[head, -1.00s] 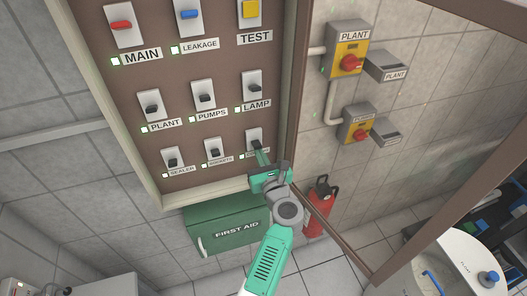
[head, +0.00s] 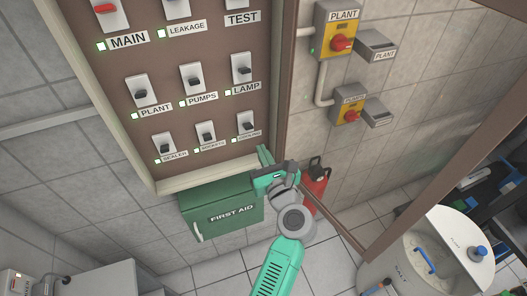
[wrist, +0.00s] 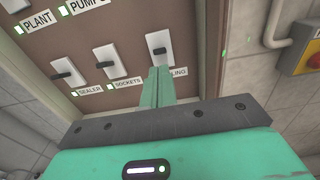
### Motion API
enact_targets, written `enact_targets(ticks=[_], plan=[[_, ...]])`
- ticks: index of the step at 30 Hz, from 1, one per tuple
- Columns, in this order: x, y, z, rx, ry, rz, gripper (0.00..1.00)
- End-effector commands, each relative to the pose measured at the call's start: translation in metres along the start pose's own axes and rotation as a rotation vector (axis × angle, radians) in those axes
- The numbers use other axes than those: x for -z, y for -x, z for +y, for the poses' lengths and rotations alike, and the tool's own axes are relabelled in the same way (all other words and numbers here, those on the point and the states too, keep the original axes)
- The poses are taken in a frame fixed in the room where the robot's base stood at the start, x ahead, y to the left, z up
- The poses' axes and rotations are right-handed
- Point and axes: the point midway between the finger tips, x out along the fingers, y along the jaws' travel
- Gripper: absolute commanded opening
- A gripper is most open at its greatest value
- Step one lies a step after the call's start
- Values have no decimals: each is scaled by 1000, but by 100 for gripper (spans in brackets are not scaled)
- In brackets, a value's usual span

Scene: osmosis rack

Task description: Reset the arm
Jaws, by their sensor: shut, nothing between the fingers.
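My gripper (head: 263,152) is shut and empty, just off the lower right corner of the brown switch panel (head: 205,105). In the wrist view its green fingers (wrist: 157,80) lie together and point up toward the bottom right switch (wrist: 159,45). They partly cover that switch's label, of which "LING" shows. In the head view this switch (head: 247,122) is up and left of the fingertips, with a visible gap in the picture. The sockets switch (head: 205,132) and sealer switch (head: 163,144) are left of it.
A green first aid box (head: 222,208) hangs below the panel. An open door frame (head: 283,90) runs beside my gripper on the right. Beyond it are a red extinguisher (head: 315,182), yellow plant (head: 337,32) and pumps (head: 348,104) isolators, and a white tank (head: 415,262).

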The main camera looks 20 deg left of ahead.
Motion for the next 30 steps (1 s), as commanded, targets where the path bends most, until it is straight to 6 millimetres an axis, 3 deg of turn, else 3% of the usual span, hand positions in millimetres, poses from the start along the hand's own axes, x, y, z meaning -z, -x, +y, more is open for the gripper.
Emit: enact_targets(ticks=[19, 20, 23, 26, 30], plan=[[-3, 4, 0, 0, 0, 1, 0], [-10, 5, -2, 6, 36, -1, 0], [-63, 17, -18, 67, 381, -2, 0], [-146, 46, -38, 192, 951, 34, 0], [-259, 104, -50, 414, 1720, 185, 0]])
